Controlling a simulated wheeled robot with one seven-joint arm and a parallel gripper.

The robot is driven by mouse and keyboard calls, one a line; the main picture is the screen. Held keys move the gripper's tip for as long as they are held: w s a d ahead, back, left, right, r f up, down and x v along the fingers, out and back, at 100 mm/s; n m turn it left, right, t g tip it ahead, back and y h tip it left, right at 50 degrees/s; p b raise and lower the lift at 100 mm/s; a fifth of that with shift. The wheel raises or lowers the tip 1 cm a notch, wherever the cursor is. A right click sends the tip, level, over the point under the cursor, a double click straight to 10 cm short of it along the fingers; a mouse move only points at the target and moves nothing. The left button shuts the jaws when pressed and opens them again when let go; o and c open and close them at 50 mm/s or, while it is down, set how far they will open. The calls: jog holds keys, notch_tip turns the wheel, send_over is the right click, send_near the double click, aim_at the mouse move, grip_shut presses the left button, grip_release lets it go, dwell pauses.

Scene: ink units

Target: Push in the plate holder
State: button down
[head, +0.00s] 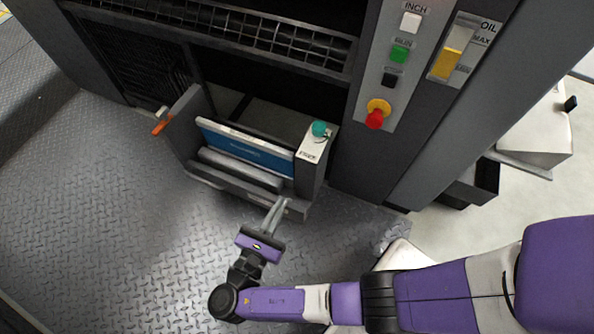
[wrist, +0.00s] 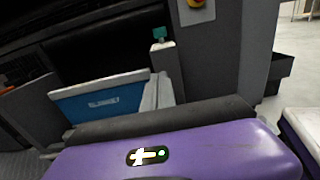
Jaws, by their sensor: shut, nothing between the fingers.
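The plate holder (head: 240,187) is a dark grey drawer-like unit that juts out of the machine's lower opening. It carries a blue plate (head: 246,153), which also shows in the wrist view (wrist: 98,100). A teal knob (head: 320,128) sits on the holder's right end, and an orange handle (head: 161,127) on its left end. My gripper (head: 279,207) is shut and empty. Its fingertips are at the right part of the holder's front lower bar; I cannot tell whether they touch it. In the wrist view my purple hand fills the bottom and its fingers are not clearly seen.
The machine's right column bears buttons, a red-and-yellow emergency stop (head: 376,114) and an oil gauge (head: 453,50). A wire grille (head: 230,30) runs above the opening. A dark bin (head: 474,183) stands at the right. The tread-plate floor (head: 90,210) at left is clear.

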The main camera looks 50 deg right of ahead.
jog(key=b, duration=0.2)
send_near(302, 164)
jog(key=x, duration=0.5)
jog(key=shift+d+f, duration=0.1)
jog(key=shift+d, duration=0.15)
jog(key=shift+w+d, duration=0.3)
jog(key=shift+d, duration=0.35)
jog(key=shift+w+d+r+p, duration=0.2)
jog(key=shift+d+p, duration=0.1)
jog(key=shift+d, duration=0.25)
jog(key=p+x, duration=0.1)
jog(key=x, duration=2)
jog(key=shift+d+f, duration=0.15)
jog(key=shift+d, duration=0.15)
jog(key=shift+a, duration=0.1)
